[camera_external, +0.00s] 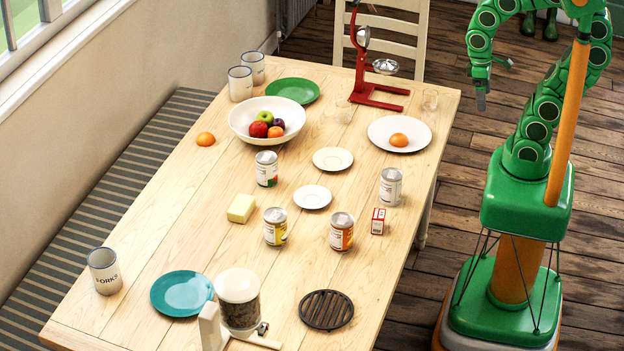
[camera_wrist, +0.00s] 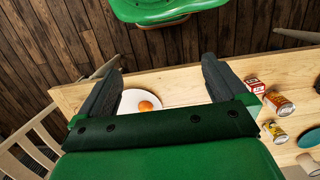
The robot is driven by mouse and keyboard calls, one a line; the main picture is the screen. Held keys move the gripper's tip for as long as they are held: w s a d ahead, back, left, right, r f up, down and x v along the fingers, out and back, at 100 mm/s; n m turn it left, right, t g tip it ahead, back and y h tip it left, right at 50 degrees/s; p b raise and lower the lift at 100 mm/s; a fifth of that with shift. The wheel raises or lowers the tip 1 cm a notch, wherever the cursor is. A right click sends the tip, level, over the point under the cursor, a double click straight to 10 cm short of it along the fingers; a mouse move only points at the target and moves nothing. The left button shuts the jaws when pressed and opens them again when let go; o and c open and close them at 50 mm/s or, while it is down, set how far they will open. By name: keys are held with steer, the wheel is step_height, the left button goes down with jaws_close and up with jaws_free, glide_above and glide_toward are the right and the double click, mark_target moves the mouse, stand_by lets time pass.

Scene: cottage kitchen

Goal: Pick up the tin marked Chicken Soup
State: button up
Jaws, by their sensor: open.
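Several tins stand upright on the wooden table, their lettering too small to read, so I cannot tell which is marked Chicken Soup. One has a yellow label (camera_external: 275,228), one an orange label (camera_external: 341,233), one a red and green mark (camera_external: 267,170), and one a mostly white label (camera_external: 390,188). The yellow-labelled tin also shows in the wrist view (camera_wrist: 274,131), as does the orange-labelled tin (camera_wrist: 280,103). My gripper (camera_external: 481,102) hangs off the table's right side, apart from all the tins. In the wrist view its fingers (camera_wrist: 163,68) are wide apart with nothing between them.
A small red and white box (camera_external: 378,221) stands near the orange-labelled tin. Butter (camera_external: 241,208), two saucers (camera_external: 333,159) and a fruit bowl (camera_external: 236,126) lie around the tins. A plate with an orange (camera_external: 422,133) and a tall red stand (camera_external: 362,75) are farther back.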

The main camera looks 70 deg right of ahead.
stand_by(0.5)
steer(key=w+a+f+n+t, duration=0.1)
steer(key=w+a+f+t, duration=0.2)
steer(key=w, duration=0.8)
steer(key=w+a+f+n+t+y, duration=0.15)
steer(key=w+a, duration=0.35)
steer(key=w, duration=0.6)
steer(key=w+a+f+n+t, duration=0.25)
steer(key=w+a+f, duration=0.2)
steer(key=w, duration=0.65)
steer(key=n+t+y, duration=0.3)
steer(key=t+y, duration=0.2)
steer(key=y, duration=0.3)
glide_toward(276, 225)
step_height(276, 225, up, 4)
steer(key=w+d, duration=0.1)
steer(key=w, duration=0.2)
steer(key=shift+h, duration=0.25)
step_height(276, 225, down, 7)
steer(key=shift+d+f, duration=0.1)
steer(key=shift+f, duration=0.15)
steer(key=shift+w+f, duration=0.2)
steer(key=shift+f, duration=0.05)
steer(key=shift+x, duration=3.6)
steer(key=shift+s, duration=0.1)
